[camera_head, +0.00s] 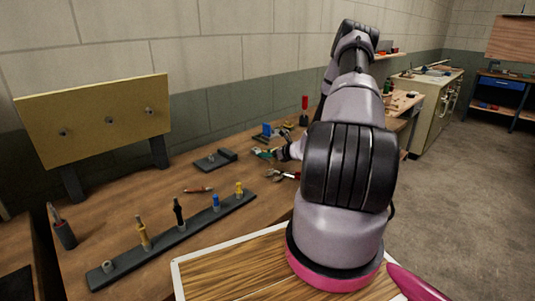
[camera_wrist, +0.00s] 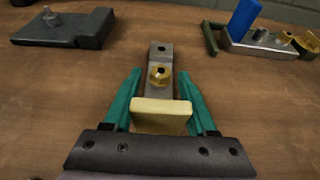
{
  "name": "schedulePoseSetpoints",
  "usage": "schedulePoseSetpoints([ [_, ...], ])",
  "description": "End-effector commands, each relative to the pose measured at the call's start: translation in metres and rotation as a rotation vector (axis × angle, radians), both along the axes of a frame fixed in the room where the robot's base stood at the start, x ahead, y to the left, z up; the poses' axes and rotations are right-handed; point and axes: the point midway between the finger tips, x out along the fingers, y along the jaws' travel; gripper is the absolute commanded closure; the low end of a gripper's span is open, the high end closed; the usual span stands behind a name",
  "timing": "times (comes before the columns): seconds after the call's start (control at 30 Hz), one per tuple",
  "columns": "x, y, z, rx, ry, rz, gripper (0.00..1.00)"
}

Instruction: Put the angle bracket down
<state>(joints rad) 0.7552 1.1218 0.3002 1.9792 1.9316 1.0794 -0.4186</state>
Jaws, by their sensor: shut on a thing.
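My gripper (camera_wrist: 161,76) is over the wooden bench in the wrist view, its two teal fingers on either side of a cream block-like piece (camera_wrist: 161,112), which I take as the angle bracket. A grey metal strip (camera_wrist: 160,58) with a hole and a brass nut extends beyond it. I cannot tell whether strip and cream piece are joined, or whether the held piece touches the bench. In the head view my gripper (camera_head: 264,153) is small, low over the bench beyond my arm, and the bracket cannot be made out.
A dark fixture block (camera_wrist: 68,28) with a stud stands to the left. A blue-handled clamp (camera_wrist: 243,17) stands to the right. In the head view, red-handled pliers (camera_head: 281,175), a tool rail (camera_head: 170,243) and a yellow panel (camera_head: 95,118) occupy the bench. Bare wood lies between them.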

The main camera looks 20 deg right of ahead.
Motion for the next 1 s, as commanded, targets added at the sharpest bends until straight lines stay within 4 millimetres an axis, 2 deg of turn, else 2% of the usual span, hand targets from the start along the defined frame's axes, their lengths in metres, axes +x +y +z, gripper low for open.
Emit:
schedulePoseSetpoints([
  [0.03,0.0,0.0,-0.002,0.0,0.0,0.001,1.0],
  [0.07,0.0,0.0,-0.002,0.0,0.001,0.001,0.31],
  [0.1,0.0,0.0,-0.002,0.0,0.001,0.001,0.16],
  [0.13,0.0,0.0,-0.001,0.0,0.001,0.001,0.13],
  [0.53,-0.003,-0.001,0.004,0.0,0.0,0.0,0.13],
  [0.67,-0.021,-0.008,0.011,-0.001,0.002,-0.001,0.13],
  [1.0,-0.082,-0.03,0.039,0.0,0.001,-0.001,0.13],
])
